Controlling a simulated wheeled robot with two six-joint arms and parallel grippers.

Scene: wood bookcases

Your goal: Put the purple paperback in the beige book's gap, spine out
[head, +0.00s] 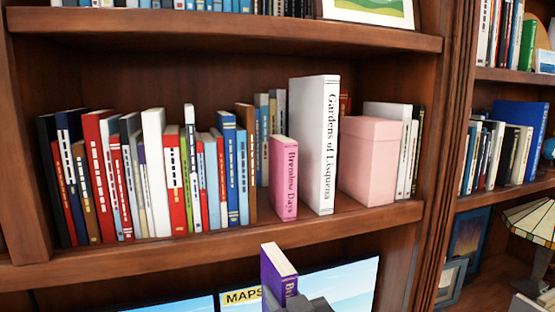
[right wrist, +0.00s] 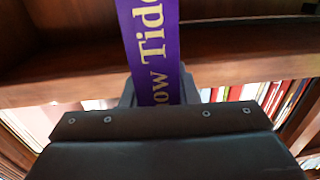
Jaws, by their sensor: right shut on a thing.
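The purple paperback (head: 278,272) stands upright below the middle shelf in the head view, its spine with gold lettering facing me. My right gripper (head: 299,303) is shut on its lower part. In the right wrist view the purple spine (right wrist: 152,45) rises between the fingers (right wrist: 158,92). I cannot clearly tell which book is the beige one. A narrow opening shows between a brown book (head: 246,165) and the pink book "Bremlow Days" (head: 284,180), with other books further back. My left gripper is not in view.
The middle shelf's front edge (head: 215,246) lies above the purple book. A tall white book (head: 315,145) and a pink box (head: 369,162) stand right of the pink book. A tight row of books fills the left. A "MAPS" picture (head: 335,283) is behind the gripper.

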